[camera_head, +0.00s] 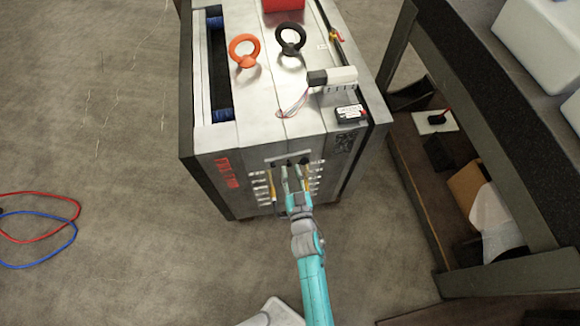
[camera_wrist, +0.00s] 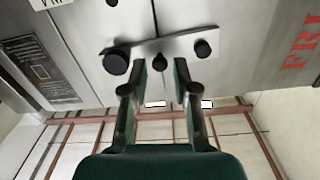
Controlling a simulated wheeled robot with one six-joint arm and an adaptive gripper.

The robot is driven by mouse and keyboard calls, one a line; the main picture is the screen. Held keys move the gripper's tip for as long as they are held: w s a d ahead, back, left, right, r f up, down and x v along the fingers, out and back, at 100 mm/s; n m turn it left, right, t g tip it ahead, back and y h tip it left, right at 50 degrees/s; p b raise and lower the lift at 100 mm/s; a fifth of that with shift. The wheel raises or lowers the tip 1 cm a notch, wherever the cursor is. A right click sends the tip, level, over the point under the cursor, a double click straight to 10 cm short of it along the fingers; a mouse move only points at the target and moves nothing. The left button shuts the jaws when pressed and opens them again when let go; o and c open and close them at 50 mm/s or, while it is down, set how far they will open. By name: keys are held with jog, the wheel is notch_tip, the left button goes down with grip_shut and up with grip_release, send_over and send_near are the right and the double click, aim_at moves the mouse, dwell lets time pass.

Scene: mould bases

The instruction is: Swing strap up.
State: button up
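The strap (camera_head: 274,161) is a short grey metal bar on the front face of the mould base (camera_head: 270,128). It lies roughly level, near the upper edge of that face. In the wrist view the strap (camera_wrist: 180,46) runs across, slightly tilted, with a large dark round bolt (camera_wrist: 117,62) towards the left and a smaller one (camera_wrist: 203,48) towards the right. My gripper (camera_head: 294,172) is at the front face by the strap. In the wrist view my gripper (camera_wrist: 160,70) is open, its fingertips apart below a small dark knob. Contact with the strap cannot be told.
An orange lifting eye (camera_head: 245,49) and a black one (camera_head: 291,39) stand on top of the mould base. A workbench (camera_head: 480,110) with shelves is close on the right. Red and blue cables (camera_head: 45,240) lie on the floor at left.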

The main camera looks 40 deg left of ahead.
aim_at(289, 161)
jog(key=shift+x, duration=1.1)
grip_shut()
